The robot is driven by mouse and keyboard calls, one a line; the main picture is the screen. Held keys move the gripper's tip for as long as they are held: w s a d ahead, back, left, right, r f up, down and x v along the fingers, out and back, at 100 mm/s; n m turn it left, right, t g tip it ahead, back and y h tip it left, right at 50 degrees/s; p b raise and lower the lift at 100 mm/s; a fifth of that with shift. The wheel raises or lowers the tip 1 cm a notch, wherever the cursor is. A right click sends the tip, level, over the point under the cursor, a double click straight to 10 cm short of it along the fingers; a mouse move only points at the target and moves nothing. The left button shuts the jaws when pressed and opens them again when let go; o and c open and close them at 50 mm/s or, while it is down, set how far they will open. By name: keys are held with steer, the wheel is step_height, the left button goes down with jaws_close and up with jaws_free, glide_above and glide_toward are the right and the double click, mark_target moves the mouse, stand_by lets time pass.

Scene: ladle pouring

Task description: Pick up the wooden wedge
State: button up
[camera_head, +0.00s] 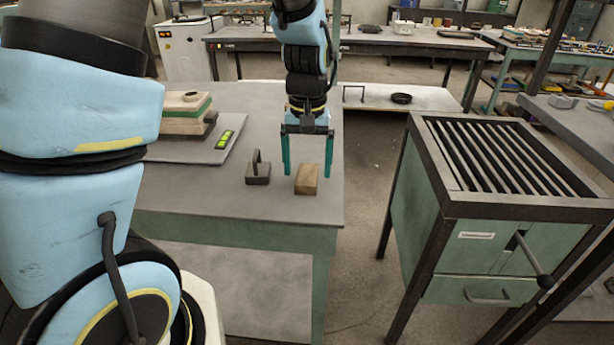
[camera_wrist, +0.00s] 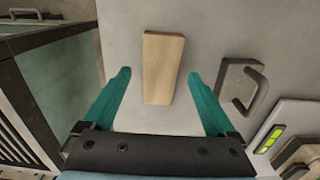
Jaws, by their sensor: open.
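The wooden wedge (camera_head: 307,179) is a small light-brown block on the grey tabletop, close to its right edge in the head view. In the wrist view the wedge (camera_wrist: 162,68) lies between and slightly beyond the two teal fingertips, with bare table on both sides of it. My gripper (camera_head: 308,170) is open and empty, pointing down over the wedge. Its fingers also show in the wrist view (camera_wrist: 160,75), one on each side of the wedge and apart from it.
A dark metal block with a handle (camera_head: 258,172) stands just left of the wedge. A flat grey plate (camera_head: 200,150) with a green level and stacked blocks lies further left. A slatted green cabinet (camera_head: 480,210) stands right across a floor gap.

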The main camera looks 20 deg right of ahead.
steer(key=shift+f, duration=0.5)
jaws_close()
stand_by(0.4)
